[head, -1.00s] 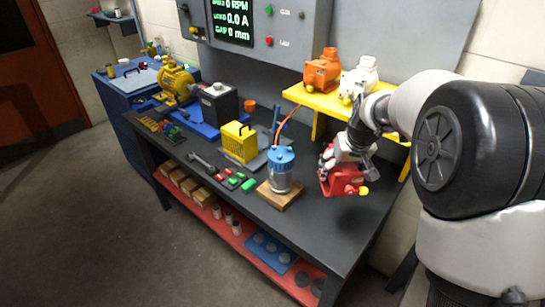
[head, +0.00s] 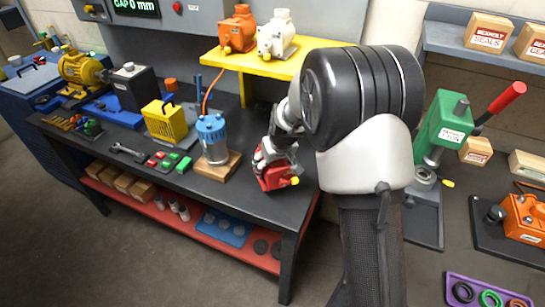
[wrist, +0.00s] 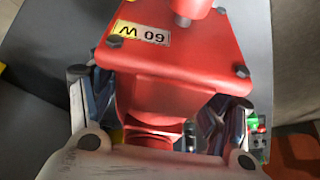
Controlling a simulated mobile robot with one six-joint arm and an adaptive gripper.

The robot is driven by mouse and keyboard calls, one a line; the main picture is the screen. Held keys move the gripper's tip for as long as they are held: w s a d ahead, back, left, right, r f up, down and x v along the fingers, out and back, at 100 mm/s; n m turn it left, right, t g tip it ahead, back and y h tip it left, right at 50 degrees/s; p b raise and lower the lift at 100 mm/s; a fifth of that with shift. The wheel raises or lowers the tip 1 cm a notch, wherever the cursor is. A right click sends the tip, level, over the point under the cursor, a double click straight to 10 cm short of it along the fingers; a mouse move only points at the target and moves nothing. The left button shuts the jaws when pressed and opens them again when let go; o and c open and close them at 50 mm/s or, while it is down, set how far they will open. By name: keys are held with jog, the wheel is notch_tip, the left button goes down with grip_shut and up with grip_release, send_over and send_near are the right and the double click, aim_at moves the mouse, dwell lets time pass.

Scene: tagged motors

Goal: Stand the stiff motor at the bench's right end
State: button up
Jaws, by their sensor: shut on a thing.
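A red motor (head: 276,176) hangs in my gripper (head: 272,158) near the right end of the dark bench (head: 250,203). In the wrist view, the red motor (wrist: 185,50) shows a bolted red flange and a yellow-and-white label that seems to read 60 W, upside down. The two fingers of my gripper (wrist: 158,115) are shut on its narrower body, one on each side. In the head view the motor looks tilted. I cannot tell whether it touches the bench top or hangs just above it.
A blue-topped motor (head: 212,138) stands on a wooden block left of the held motor. A yellow shelf (head: 226,60) behind carries an orange motor (head: 238,30) and a white motor (head: 277,36). A green press (head: 443,125) stands on another surface to the right.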

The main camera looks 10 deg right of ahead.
aim_at(277, 162)
jog(key=shift+w+f+b, duration=0.15)
jog(key=shift+f+b, duration=0.6)
jog(key=shift+f, duration=1.35)
jog(key=shift+f, duration=0.15)
jog(key=o, duration=2.1)
jog(key=shift+s+f, duration=0.15)
jog(key=shift+s, duration=0.05)
jog(key=p+v, duration=0.3)
jog(key=v, duration=0.9)
jog(key=shift+s+r, duration=0.1)
jog(key=shift+r, duration=0.15)
jog(key=s+a+r+m, duration=0.1)
jog(key=s+r, duration=0.6)
jog(key=s, duration=0.4)
jog(key=s+r, duration=0.7)
jog(key=s, duration=0.4)
jog(key=shift+m+h, duration=0.3)
jog(key=shift+m, duration=0.1)
jog(key=s, duration=1)
jog(key=shift+d, duration=0.3)
jog(key=shift+w, duration=0.1)
